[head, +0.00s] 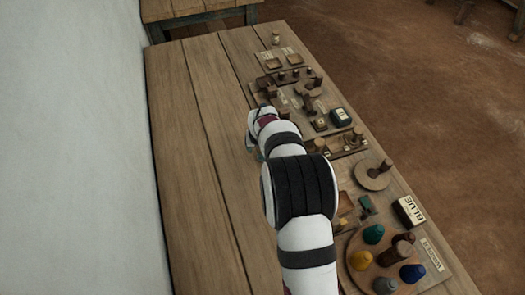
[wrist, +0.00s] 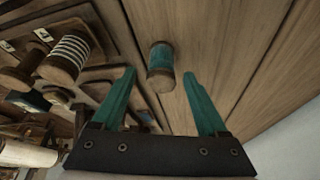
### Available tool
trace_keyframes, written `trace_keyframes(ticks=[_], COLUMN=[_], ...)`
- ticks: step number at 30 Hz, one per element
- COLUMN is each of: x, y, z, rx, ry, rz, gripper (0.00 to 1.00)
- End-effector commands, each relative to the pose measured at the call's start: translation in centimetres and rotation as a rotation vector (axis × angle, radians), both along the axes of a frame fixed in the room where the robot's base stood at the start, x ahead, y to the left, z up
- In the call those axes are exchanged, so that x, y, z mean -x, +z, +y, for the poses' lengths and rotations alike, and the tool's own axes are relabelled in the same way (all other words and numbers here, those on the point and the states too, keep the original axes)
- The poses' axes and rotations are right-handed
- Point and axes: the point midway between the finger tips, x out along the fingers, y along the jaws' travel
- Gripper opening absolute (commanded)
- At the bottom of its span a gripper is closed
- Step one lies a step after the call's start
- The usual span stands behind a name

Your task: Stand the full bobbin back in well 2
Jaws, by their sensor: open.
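A bobbin wound with teal thread (wrist: 160,62), with pale wooden ends, is on the bare table planks in the wrist view. I cannot tell for sure whether it stands or lies. My gripper (wrist: 158,75) is open, its two teal fingers apart, with the bobbin between and just beyond their tips. Nothing is held. In the head view my arm hides the bobbin and most of the gripper. The wooden rack with wells and small labels (wrist: 92,75) shows at the left of the wrist view; I cannot read which well is 2.
In the head view, wooden trays and blocks line the table's right side, with a round board of coloured cones (head: 357,241) and a box marked BLUE (head: 409,211). The table's left side (head: 190,200) is clear, beside a white wall.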

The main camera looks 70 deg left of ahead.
Motion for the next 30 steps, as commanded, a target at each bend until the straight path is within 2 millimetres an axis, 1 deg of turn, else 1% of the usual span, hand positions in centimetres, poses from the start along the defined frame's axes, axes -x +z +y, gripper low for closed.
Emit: trace_keyframes(ticks=[1, 2, 6, 14, 21, 23, 26, 30], x=[0.0, 0.0, 0.0, 0.0, 0.0, 0.0, 0.0, 0.0], y=[0.0, 0.0, 0.0, 0.1, 0.1, 0.4, 2.4, 6.3], z=[0.0, 0.0, 0.0, 0.0, 0.0, 0.0, 0.1, 0.1], rx=[0.000, 0.000, 0.000, 0.000, 0.000, -0.001, -0.003, -0.004], ry=[0.000, 0.000, 0.000, 0.000, 0.000, 0.000, 0.000, 0.000], rz=[0.000, 0.000, 0.000, 0.000, 0.000, 0.000, -0.001, 0.000], gripper=[0.76, 0.72, 0.47, 0.00, 0.00, 0.00, 0.00, 0.00])
